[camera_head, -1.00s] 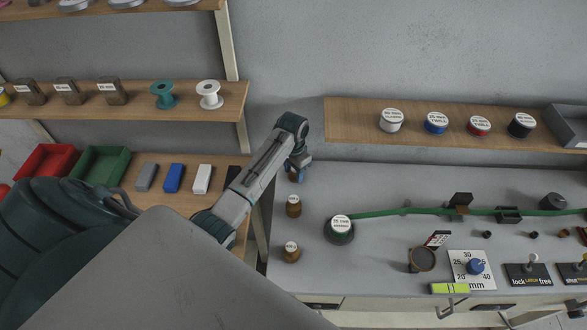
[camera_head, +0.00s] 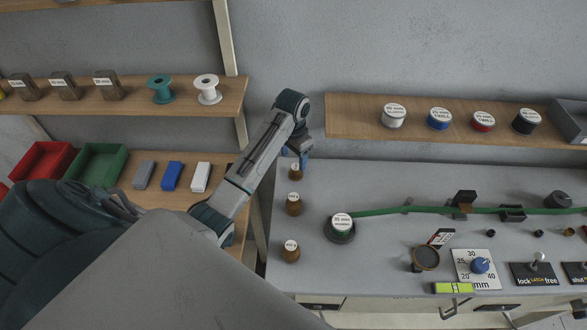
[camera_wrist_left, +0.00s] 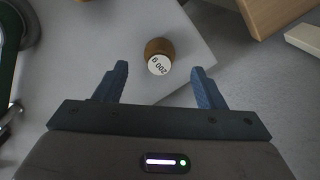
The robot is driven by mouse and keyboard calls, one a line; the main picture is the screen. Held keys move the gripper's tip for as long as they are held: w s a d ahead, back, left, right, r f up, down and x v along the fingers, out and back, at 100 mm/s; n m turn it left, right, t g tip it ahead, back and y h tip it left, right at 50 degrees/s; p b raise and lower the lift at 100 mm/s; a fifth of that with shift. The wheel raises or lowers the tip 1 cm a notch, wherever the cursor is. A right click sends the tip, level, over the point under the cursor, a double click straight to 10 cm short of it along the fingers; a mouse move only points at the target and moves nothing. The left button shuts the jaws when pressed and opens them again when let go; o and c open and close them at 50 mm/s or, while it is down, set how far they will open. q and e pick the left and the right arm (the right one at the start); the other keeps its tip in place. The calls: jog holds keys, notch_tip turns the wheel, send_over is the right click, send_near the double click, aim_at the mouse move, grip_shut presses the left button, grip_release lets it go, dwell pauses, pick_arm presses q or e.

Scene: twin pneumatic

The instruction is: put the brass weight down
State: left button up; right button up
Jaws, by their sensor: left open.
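A brass weight (camera_head: 295,172) stands upright on the grey bench near its back left corner. In the left wrist view the brass weight (camera_wrist_left: 158,48) shows a white top label reading 200 g. My left gripper (camera_head: 296,157) is open just above it. In the left wrist view the two blue fingers of my left gripper (camera_wrist_left: 159,69) stand wide apart, with a clear gap on each side of the weight. Two more brass weights, a middle one (camera_head: 294,205) and a front one (camera_head: 290,252), stand in the same row. My right gripper is not in view.
A wall shelf (camera_head: 350,110) with several labelled spools hangs behind the bench (camera_head: 390,178). A lower wooden shelf with a green bin (camera_head: 97,163) lies to the left.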

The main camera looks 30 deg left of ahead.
aim_at(293, 168)
pick_arm(q)
notch_tip(293, 168, up, 4)
jog(key=shift+r, duration=0.1)
notch_tip(293, 168, up, 2)
jog(key=p, duration=0.3)
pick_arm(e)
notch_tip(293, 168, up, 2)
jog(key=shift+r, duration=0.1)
